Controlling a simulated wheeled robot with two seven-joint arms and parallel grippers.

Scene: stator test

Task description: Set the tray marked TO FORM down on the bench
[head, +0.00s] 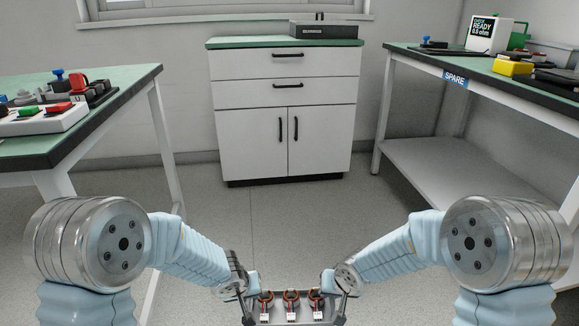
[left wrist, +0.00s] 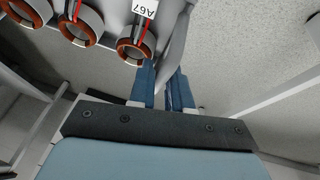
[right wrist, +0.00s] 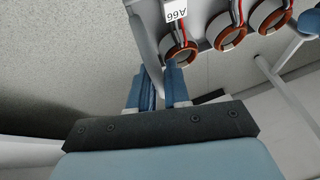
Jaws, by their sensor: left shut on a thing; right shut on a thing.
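A grey tray (head: 278,313) is held up in front of me at the bottom of the head view, clear of any surface. Three copper-coloured stator rings with white tags stand in it in a row. No TO FORM marking can be read on it. My left gripper (head: 243,291) is shut on its left end, with the fingers around the tray's grey end part (left wrist: 176,50) in the left wrist view. My right gripper (head: 337,290) is shut on its right end (right wrist: 149,45). A tag reading A67 shows in the left wrist view, and A66 in the right.
A bench marked SPARE (head: 455,78) at right bears a tester and a yellow block (head: 512,67). A cabinet (head: 250,130) with a dark box stands ahead. Floor between is clear.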

